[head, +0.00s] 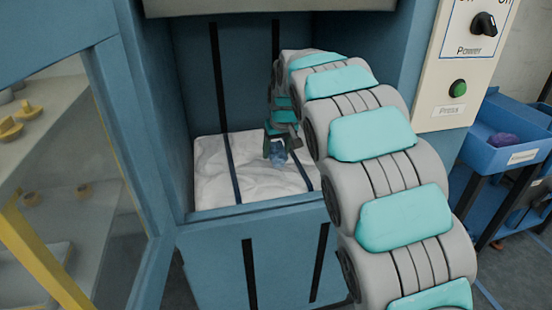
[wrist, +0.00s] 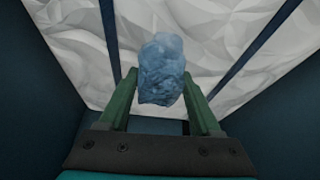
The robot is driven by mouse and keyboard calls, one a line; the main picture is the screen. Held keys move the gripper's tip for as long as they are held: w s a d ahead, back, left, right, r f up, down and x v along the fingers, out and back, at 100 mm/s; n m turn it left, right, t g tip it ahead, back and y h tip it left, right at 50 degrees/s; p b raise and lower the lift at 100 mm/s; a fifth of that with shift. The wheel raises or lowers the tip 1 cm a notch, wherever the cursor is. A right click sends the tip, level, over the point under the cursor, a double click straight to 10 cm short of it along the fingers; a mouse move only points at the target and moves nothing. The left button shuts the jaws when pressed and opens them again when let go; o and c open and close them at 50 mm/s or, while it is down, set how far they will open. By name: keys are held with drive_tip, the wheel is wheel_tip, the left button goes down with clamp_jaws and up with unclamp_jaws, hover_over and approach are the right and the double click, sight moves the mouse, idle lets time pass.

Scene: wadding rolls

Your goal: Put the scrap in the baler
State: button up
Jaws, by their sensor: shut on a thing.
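The baler (head: 205,243) is a blue cabinet with its front open. Inside it lies crumpled white material (head: 217,172) crossed by dark straps. My arm reaches in through the opening. My gripper (head: 275,145) is inside the chamber, above the white material. In the wrist view my gripper (wrist: 163,95) is shut on a light blue crumpled scrap (wrist: 162,70) between its two green fingers. The scrap also shows small in the head view (head: 277,157). The gap between the scrap and the white material is hard to judge.
A control panel with a black power knob (head: 484,24) and a green button (head: 457,89) is on the right. A blue bin (head: 500,155) with a purple item (head: 503,140) stands at the far right. The open door (head: 118,160) is at left, beside shelves with yellow pieces.

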sight(275, 166)
drive_tip(key=shift+f, duration=1.65)
drive_tip(key=shift+f, duration=0.15)
drive_tip(key=o, duration=1.3)
drive_tip(key=shift+o, duration=0.2)
drive_tip(key=b+v, duration=0.1)
drive_tip(key=v, duration=1.1)
drive_tip(key=shift+r, duration=0.25)
drive_tip(key=s+d+f+m+g, duration=0.1)
drive_tip(key=s+d+f, duration=0.3)
drive_tip(key=s, duration=1.1)
drive_tip(key=s+d+f+m+g+h, duration=0.1)
drive_tip(key=s+d+f+g, duration=0.2)
drive_tip(key=s, duration=1.2)
drive_tip(key=s+d+f+m+g, duration=0.2)
drive_tip(key=s+d+f, duration=0.4)
drive_tip(key=s, duration=0.9)
drive_tip(key=shift+s+d+f+h, duration=0.2)
drive_tip(key=shift+d+h, duration=0.1)
drive_tip(key=shift+d, duration=0.9)
